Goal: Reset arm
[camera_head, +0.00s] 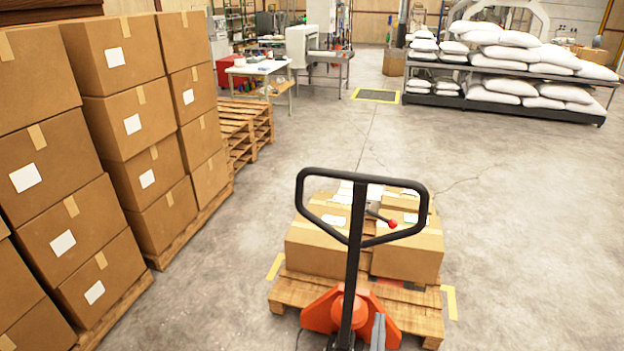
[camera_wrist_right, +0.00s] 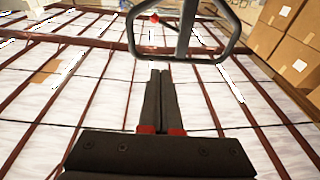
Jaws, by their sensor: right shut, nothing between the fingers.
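My right gripper (camera_wrist_right: 160,72) shows in the right wrist view, with its two dark fingers together and nothing between them. The black loop handle (camera_wrist_right: 222,50) of the pallet jack is near the fingertips in that picture; I cannot tell whether they touch. In the head view the handle (camera_head: 300,208) stands upright above the orange jack base (camera_head: 322,312). The jack is at a wooden pallet (camera_head: 418,312) bearing several cartons (camera_head: 408,258). Neither gripper shows in the head view.
Tall carton stacks (camera_head: 125,60) on pallets line the left side, with empty pallets (camera_head: 240,125) beyond. A white table (camera_head: 258,68) stands at the back. A rack (camera_head: 540,108) of white sacks is at back right. The concrete floor (camera_head: 540,220) on the right is clear.

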